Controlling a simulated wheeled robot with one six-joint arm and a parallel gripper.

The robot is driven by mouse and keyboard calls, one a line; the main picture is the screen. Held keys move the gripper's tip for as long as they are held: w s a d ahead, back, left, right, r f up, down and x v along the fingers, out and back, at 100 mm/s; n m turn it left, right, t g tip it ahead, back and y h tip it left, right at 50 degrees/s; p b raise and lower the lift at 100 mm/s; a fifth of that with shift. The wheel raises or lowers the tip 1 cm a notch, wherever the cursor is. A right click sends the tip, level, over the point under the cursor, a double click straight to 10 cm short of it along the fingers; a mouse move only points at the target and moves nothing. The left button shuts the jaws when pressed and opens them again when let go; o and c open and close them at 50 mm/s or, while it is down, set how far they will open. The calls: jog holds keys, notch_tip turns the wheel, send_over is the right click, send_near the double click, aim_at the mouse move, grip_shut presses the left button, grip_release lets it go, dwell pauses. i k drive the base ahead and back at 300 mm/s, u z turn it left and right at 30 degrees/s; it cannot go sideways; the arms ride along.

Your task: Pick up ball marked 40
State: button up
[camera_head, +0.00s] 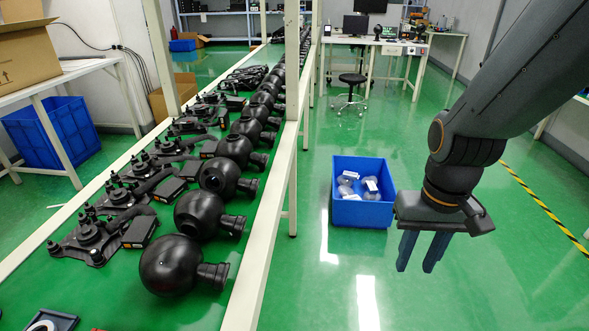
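A row of black balls with short necks, the gimbal cameras, runs along the right side of the green bench top. The nearest ball (172,265) is largest in view, with a second ball (198,215) and a third ball (219,178) behind it. No number 40 is readable on any of them, so I cannot tell which ball is marked 40. My gripper (415,268) hangs over the floor right of the bench, fingers pointing down. Its two blue fingers are apart with nothing between them. It is well clear of the balls.
A cream rail (269,245) and upright posts edge the bench. Black drone-like frames (95,237) and small boxes lie left of the balls. A blue bin (361,215) with clear and white items stands on the floor. A stool (352,80) is farther back; green floor is open between.

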aim_at(221, 175)
jog(key=z, duration=0.3)
jog(key=i, duration=0.9)
jog(key=u, duration=2.6)
